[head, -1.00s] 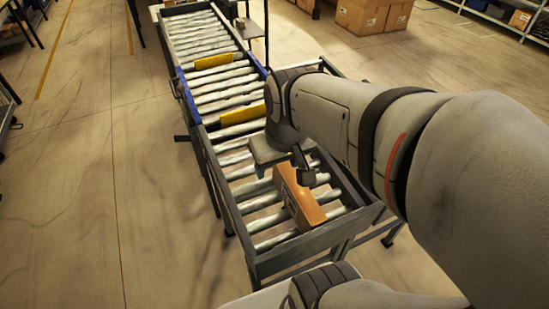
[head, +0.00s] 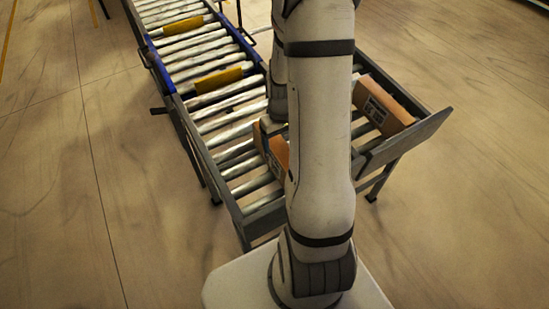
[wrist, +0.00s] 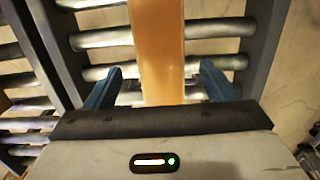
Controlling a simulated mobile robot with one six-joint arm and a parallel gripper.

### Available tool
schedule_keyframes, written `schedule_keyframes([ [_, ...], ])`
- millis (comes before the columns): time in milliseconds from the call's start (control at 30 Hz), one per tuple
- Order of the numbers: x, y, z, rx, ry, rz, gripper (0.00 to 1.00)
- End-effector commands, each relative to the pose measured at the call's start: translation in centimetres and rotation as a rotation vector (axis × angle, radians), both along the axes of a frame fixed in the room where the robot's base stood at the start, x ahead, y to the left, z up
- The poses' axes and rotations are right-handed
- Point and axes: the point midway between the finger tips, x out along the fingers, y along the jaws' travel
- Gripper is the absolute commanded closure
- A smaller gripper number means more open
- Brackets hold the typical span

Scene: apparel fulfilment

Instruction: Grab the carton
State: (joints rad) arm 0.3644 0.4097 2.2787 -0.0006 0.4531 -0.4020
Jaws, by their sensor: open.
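My gripper (wrist: 161,70) is open in the wrist view, with one blue finger on either side of an orange-brown carton (wrist: 158,40). The carton's near end reaches between the fingers, with a gap on each side. In the head view one brown carton (head: 277,150) lies on the rollers left of my arm, partly hidden by it. Another carton (head: 384,103) with a dark printed label lies on the right part of the conveyor. My arm hides the fingers in the head view, and I cannot tell which carton is between them.
The roller conveyor (head: 226,122) has dark side rails and runs to the back left. Yellow pieces (head: 218,79) lie across it. A raised dark end plate (head: 405,140) closes its near right side. The floor around it is clear.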

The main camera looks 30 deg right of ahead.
Motion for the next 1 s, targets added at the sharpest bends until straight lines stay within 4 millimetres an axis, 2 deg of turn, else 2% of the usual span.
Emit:
schedule_keyframes([
  [600,-0.2,0.1,-6.1,0.002,0.003,-0.002,0.22],
  [900,-0.1,0.1,-6.6,0.0,-0.001,-0.002,0.22],
  [1000,-0.1,0.0,-6.6,0.0,0.0,-0.003,0.28],
])
